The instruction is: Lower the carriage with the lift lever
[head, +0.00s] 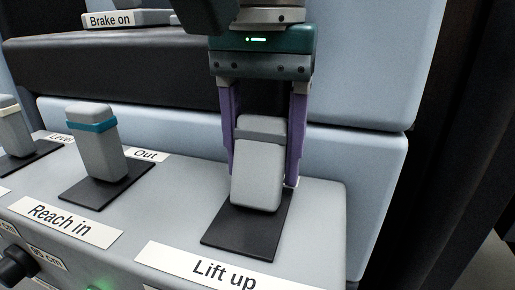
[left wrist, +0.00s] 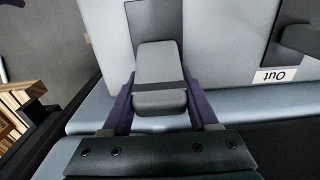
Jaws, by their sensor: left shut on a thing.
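The lift lever (head: 258,178) is a grey block-shaped handle with a darker band, standing on a black plate behind the "Lift up" label (head: 222,273). It leans toward that label in the head view. My left gripper (head: 262,170) comes down from above with its purple fingers on either side of the lever, shut on it. In the left wrist view the lever (left wrist: 159,75) sits between the two fingers (left wrist: 160,105). The lever's far side is hidden. My right gripper is not in view. I cannot identify the carriage in these views.
Left of the lift lever stands a second grey lever (head: 98,150) with a teal band, between the "Reach in" (head: 68,222) and "Out" (head: 148,154) labels. Another lever (head: 14,132) is at the left edge. A "Brake on" label (head: 110,20) is at top left. A black knob (head: 14,264) sits on the front.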

